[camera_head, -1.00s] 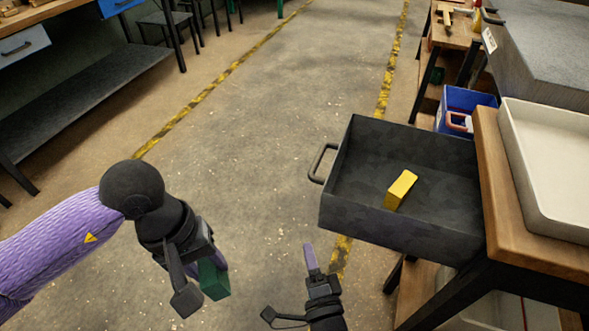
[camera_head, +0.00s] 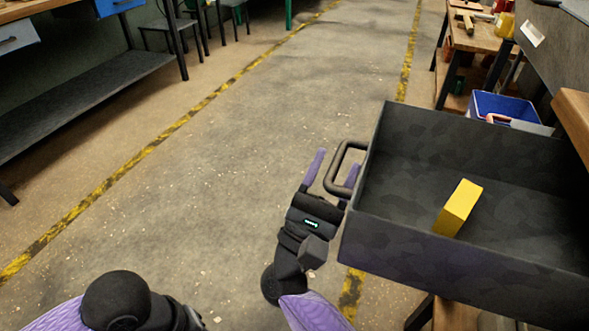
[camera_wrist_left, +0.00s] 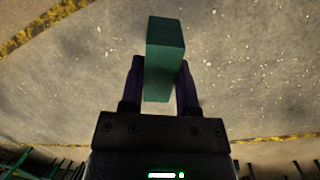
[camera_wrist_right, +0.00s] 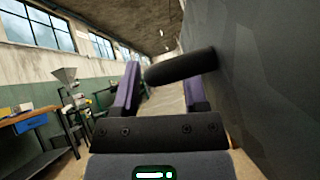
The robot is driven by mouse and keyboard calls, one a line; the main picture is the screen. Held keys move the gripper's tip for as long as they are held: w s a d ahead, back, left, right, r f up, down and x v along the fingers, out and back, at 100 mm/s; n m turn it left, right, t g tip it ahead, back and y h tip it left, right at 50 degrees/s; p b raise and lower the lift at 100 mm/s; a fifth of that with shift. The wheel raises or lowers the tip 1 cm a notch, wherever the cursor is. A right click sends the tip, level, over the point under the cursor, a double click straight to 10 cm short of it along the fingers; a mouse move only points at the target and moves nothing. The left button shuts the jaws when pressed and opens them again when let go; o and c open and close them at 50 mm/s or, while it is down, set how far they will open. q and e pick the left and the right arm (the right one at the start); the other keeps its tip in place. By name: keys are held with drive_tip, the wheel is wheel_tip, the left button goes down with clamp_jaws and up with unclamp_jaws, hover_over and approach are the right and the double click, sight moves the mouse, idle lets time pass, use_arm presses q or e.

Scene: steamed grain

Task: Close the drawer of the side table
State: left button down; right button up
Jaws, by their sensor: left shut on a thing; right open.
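The dark grey drawer (camera_head: 455,262) of the side table is pulled out at the right, with a yellow block (camera_head: 458,207) lying inside. Its handle (camera_head: 336,168) sticks out from the drawer's left face. My right gripper (camera_head: 332,172) is open at the handle, its purple fingers on either side of the bar. In the right wrist view, the handle (camera_wrist_right: 180,67) crosses between the open fingers. My left gripper (camera_wrist_left: 160,85) is shut on a green block (camera_wrist_left: 165,50), seen in the left wrist view above the floor. In the head view only part of the left arm shows.
The side table's wooden top (camera_head: 574,110) is at the right edge. A blue bin (camera_head: 508,106) stands behind the drawer, near a wooden bench (camera_head: 470,40) with tools. A workbench with a lower shelf (camera_head: 80,100) is at far left. The floor between is clear.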

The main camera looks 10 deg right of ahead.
drive_tip(key=shift+w+d+r, duration=0.2)
drive_tip(key=shift+w+r, duration=0.05)
drive_tip(key=shift+r, duration=0.05)
clamp_jaws()
idle(1.3)
